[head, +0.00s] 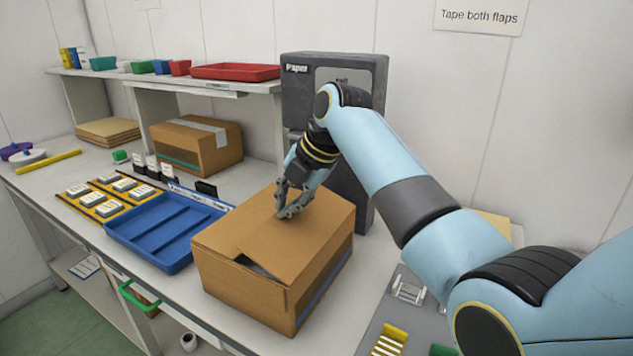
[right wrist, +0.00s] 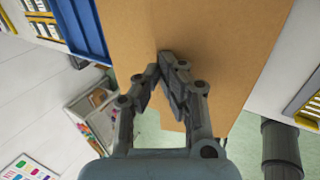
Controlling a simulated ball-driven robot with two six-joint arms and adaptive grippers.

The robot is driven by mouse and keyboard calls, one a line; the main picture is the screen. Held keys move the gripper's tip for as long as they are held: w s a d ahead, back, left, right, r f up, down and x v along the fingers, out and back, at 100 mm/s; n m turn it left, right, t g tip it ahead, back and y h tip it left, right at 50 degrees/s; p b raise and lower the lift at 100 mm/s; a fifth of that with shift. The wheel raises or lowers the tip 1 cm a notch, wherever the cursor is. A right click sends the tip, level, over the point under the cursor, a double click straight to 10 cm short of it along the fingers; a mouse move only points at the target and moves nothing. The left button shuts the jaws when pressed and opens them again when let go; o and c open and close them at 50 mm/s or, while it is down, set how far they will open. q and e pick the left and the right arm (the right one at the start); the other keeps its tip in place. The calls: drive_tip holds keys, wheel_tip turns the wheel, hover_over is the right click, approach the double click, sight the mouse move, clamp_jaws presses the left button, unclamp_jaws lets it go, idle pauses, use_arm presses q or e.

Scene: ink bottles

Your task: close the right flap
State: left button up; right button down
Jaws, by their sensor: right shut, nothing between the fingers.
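The cardboard box (head: 225,282) stands on the bench at the middle of the head view. Its top flaps (head: 315,222) lie nearly flat over the opening; a dark wedge-shaped gap (head: 258,268) shows at the front edge, so one flap is slightly raised there. My right gripper (head: 284,213) is shut and empty, its fingertips pointing down at the top of the box, touching or just above it. In the right wrist view, the shut fingertips (right wrist: 168,65) are against or close over brown cardboard (right wrist: 215,45). My left gripper is not in view.
A blue divided tray (head: 160,232) sits close to the box's left side. Ink bottle trays (head: 100,200) lie farther left. A taped carton (head: 195,147) stands behind, and a dark paper dispenser (head: 300,85) rises behind the box. A grey mat (head: 372,318) lies right of it.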

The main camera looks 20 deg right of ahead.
drive_tip(key=shift+x, duration=1.3)
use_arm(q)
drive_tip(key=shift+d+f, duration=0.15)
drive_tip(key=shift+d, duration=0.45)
use_arm(e)
drive_tip(key=shift+w+f, duration=0.1)
drive_tip(key=shift+f, duration=0.4)
